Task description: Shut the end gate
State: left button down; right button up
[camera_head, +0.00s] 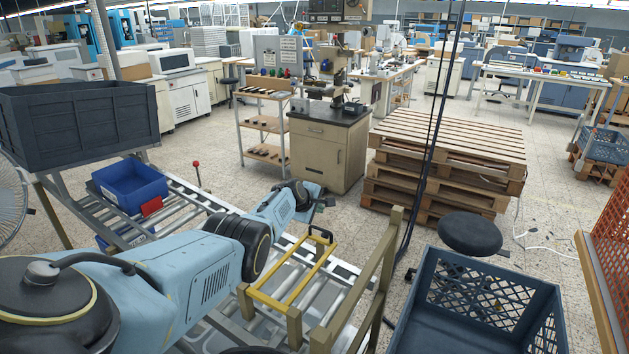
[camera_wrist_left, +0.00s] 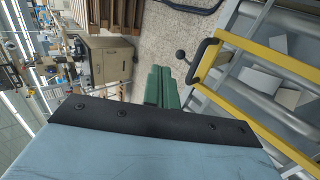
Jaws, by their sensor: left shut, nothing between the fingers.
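The end gate looks like a yellow bar frame (camera_head: 293,277) at the end of the roller conveyor, with a black handle (camera_head: 321,236) at its far end. In the head view it seems to lie low over the rollers; its exact tilt I cannot tell. The left wrist view shows the yellow frame (camera_wrist_left: 262,62) and black handle (camera_wrist_left: 203,58) at right. My left gripper (camera_head: 328,202) is beyond and above the handle in the head view, apart from it. Its green fingers (camera_wrist_left: 163,88) are shut and empty, beside the handle in the wrist view. My right gripper is not in view.
The roller conveyor (camera_head: 183,192) carries a blue bin (camera_head: 130,187) at left. A wooden side rail (camera_head: 372,285) and a blue-grey crate (camera_head: 480,295) stand right of the gate. Stacked pallets (camera_head: 445,160), a stool (camera_head: 470,233) and a cabinet (camera_head: 326,155) stand behind.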

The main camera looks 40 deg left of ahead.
pick_arm(q)
notch_tip(320, 180, up, 7)
jog(key=s+p, duration=0.1)
jog(key=p, duration=0.2)
jog(key=shift+s+p, duration=0.25)
jog(key=shift+p, duration=0.1)
jog(key=shift+d, duration=0.1)
